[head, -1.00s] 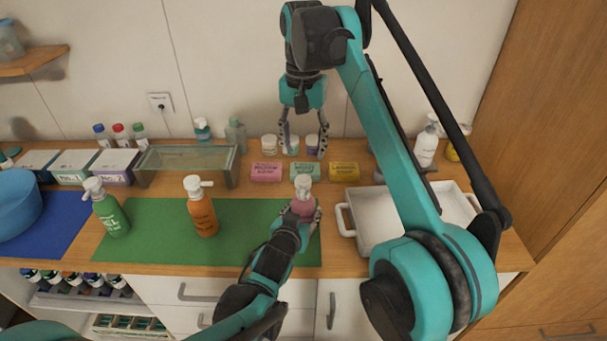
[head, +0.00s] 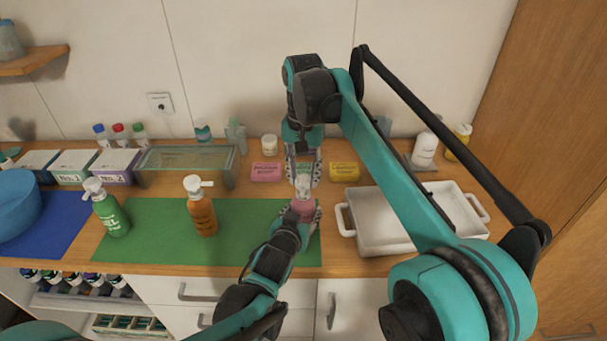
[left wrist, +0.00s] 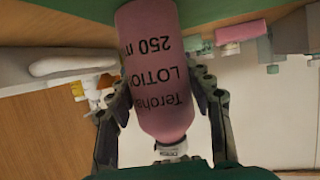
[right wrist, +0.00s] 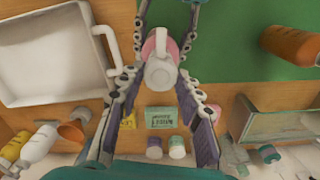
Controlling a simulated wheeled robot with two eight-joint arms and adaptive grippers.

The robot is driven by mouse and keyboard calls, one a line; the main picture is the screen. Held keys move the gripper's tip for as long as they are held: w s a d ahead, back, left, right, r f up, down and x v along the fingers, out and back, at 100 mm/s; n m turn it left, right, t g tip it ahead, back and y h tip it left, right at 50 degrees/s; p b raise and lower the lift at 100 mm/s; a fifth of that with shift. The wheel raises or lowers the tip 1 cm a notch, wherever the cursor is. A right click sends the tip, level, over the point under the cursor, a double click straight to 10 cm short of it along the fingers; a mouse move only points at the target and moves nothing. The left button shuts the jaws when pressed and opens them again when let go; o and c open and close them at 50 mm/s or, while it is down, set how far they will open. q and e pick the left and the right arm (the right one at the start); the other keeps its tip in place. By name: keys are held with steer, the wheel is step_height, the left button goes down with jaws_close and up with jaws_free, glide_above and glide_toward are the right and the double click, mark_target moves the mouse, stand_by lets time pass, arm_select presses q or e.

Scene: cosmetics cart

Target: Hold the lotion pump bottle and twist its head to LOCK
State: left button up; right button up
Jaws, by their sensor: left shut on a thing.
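The pink lotion pump bottle (head: 304,208) stands on the green mat (head: 262,246) near its right edge. In the left wrist view its body (left wrist: 160,75) shows black lettering, upside down in the picture. My left gripper (head: 300,216) is shut on the bottle's body, a finger on each side. The white pump head (right wrist: 160,72) shows in the right wrist view, its spout pointing towards the top of that picture. My right gripper (head: 303,180) is above the bottle, fingers pointing down and spread around the head. In its wrist view both fingers stand apart from the head.
An orange pump bottle (head: 201,206) and a green pump bottle (head: 108,208) stand to the left. A white tray (head: 347,226) is close on the right. Pink (head: 266,171) and yellow (head: 344,171) soap boxes lie behind. A glass box (head: 185,165) stands behind the mat.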

steer(key=c, duration=0.4)
steer(key=shift+c, duration=0.2)
steer(key=shift+n, duration=0.3)
steer(key=n, duration=1.1)
steer(key=shift+a, duration=0.1)
steer(key=n, duration=0.4)
steer(key=shift+n, duration=0.4)
